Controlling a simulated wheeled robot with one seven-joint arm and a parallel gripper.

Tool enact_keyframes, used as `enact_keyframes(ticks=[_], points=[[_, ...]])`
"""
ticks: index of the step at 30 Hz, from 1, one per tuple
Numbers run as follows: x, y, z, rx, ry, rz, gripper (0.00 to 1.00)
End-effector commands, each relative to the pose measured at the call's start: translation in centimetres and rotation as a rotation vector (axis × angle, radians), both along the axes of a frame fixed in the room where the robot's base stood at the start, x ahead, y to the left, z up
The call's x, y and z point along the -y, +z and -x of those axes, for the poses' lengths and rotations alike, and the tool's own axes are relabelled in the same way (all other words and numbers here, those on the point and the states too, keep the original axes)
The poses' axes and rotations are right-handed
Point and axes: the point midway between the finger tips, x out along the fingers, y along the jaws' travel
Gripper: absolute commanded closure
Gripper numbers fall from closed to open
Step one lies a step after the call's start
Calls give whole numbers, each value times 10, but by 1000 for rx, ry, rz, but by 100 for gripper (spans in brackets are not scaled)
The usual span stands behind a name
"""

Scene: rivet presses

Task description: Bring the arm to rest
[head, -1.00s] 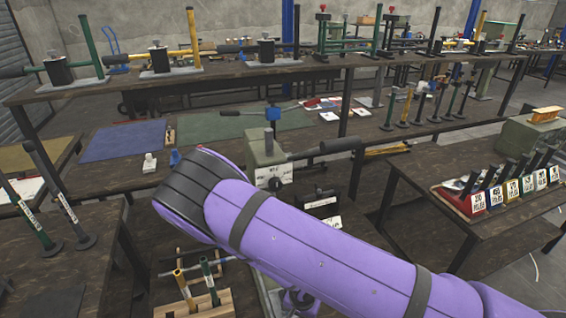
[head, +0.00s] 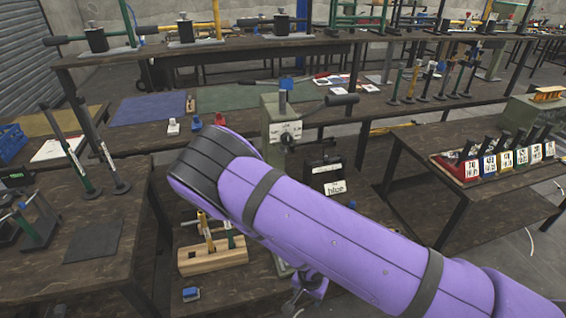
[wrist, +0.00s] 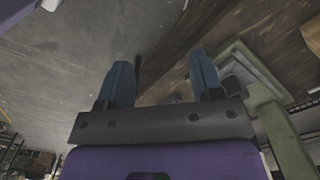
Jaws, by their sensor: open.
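My gripper (wrist: 162,82) shows in the wrist view with its two blue fingers spread apart and nothing held between them. A grey-green post and frame (wrist: 272,120) stand at the right behind the fingers, and a dark wooden surface lies beyond; I cannot tell the gap. In the head view my purple arm reaches from the lower right to a dark-capped bend left of centre. A small purple and dark part of my arm hangs below it, near the front table's edge; the fingers cannot be made out there.
A grey-green press (head: 280,130) stands just beyond the arm's bend. A wooden rack (head: 212,256) with handles sits below left. The left table (head: 85,275) carries upright tools and a dark mat. Floor shows between the tables.

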Motion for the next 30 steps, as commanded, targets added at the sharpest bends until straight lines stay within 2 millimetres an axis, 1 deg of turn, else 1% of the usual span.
enact_keyframes(ticks=[2,11,17,20,23,26,30], points=[[-1,2,-1,0,-1,-4,40],[-15,24,-6,-20,0,-60,40],[-27,49,-12,-39,4,-118,40],[-34,66,-17,-48,6,-155,40],[-42,89,-23,-57,13,-201,40],[-50,120,-30,-69,26,-262,40],[-56,171,-40,-76,53,-347,40]])
